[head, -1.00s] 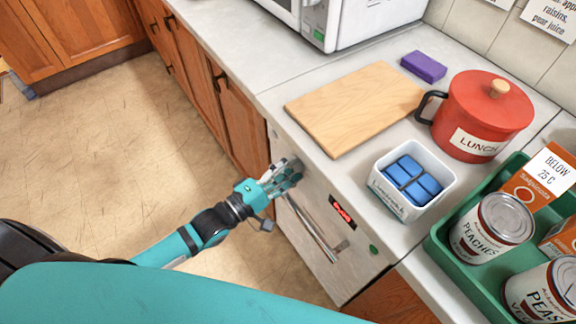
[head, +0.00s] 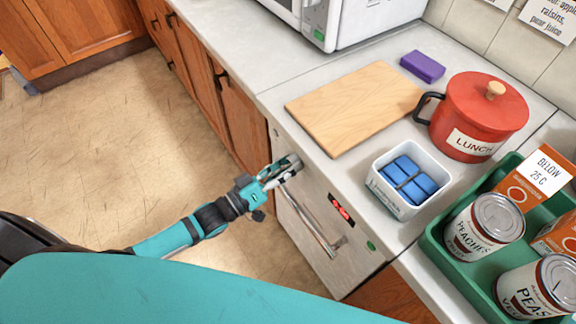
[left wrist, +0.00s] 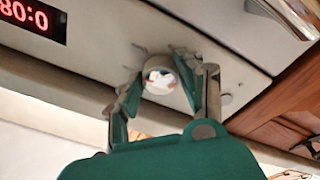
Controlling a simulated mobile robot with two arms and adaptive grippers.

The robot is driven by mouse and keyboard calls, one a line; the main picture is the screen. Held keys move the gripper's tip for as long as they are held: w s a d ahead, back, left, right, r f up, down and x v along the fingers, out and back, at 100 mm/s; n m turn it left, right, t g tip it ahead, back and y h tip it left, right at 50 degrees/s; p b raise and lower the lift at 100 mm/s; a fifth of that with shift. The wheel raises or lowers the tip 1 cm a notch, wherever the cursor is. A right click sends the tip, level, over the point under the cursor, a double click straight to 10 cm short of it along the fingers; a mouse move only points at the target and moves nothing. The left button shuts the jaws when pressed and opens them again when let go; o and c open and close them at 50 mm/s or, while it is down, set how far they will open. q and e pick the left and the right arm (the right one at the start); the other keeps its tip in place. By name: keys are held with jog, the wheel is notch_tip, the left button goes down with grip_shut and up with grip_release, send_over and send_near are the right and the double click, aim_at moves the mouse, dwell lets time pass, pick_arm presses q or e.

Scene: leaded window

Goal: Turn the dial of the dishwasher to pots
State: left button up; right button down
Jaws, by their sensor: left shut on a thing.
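The dishwasher (head: 296,218) is a white-fronted machine under the counter, with a red lit display (head: 341,211) and a bar handle (head: 312,228). My left gripper (head: 289,167) is at the upper left of its front. In the left wrist view, which is upside down, the gripper (left wrist: 160,64) has a finger on each side of the round dial (left wrist: 160,77) and is shut on it. The dial's face is pale and shiny; I cannot read its setting or any labels. The fingers hide the dial in the head view. My right gripper is not in view.
A wooden board (head: 352,106), a red lunch pot (head: 480,115), a white tub of blue tablets (head: 385,200) and a green crate (head: 455,262) with cans stand on the counter. A green button (head: 371,246) is on the dishwasher. The floor at left is clear.

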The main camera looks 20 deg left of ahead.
pick_arm(q)
jog(key=m, duration=0.4)
jog(key=shift+a, duration=0.1)
jog(key=m+g+p, duration=0.1)
jog(key=m, duration=0.4)
jog(key=m+h+p, duration=0.1)
jog(key=m, duration=0.4)
jog(key=shift+w+a+g, duration=0.1)
jog(key=shift+w+g, duration=0.05)
jog(key=shift+g, duration=0.25)
jog(key=m, duration=0.3)
jog(key=shift+r+m, duration=0.1)
jog(key=shift+m, duration=0.3)
jog(key=m, duration=0.4)
jog(key=shift+m+g+p, duration=0.3)
jog(key=shift+g+p, duration=0.1)
jog(key=m, duration=0.3)
jog(key=shift+r+m+y, duration=0.1)
jog(key=shift+m+y, duration=0.2)
jog(key=m, duration=0.3)
jog(key=shift+r+m+y+b, duration=0.15)
jog(key=shift+m+y+b, duration=0.3)
jog(key=shift+m, duration=1.35)
